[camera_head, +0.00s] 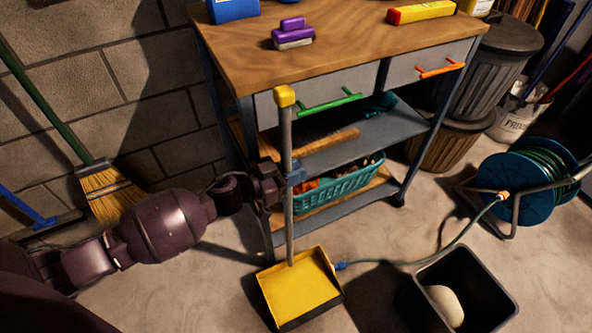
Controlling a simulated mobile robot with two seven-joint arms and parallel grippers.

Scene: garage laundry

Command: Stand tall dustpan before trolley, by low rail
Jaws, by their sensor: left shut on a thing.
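The tall dustpan (299,288) has a yellow pan, a long grey handle and a yellow cap. It stands nearly upright in front of the trolley (222,44), with the pan low at the floor; I cannot tell whether it touches the floor. My left gripper (284,188) is shut on the handle about midway up, beside a blue collar. The trolley has a wooden top, grey drawers with green and orange handles, and lower shelves. The low rail (300,225) seems to be the trolley's bottom front edge, behind the handle. My right gripper is not in view.
A black bin (410,306) with a pale round object stands right of the pan. A green hose runs from a blue reel (528,186) to a blue nozzle (341,266) beside the pan. A broom (108,190) leans on the left wall. Floor at front left is partly clear.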

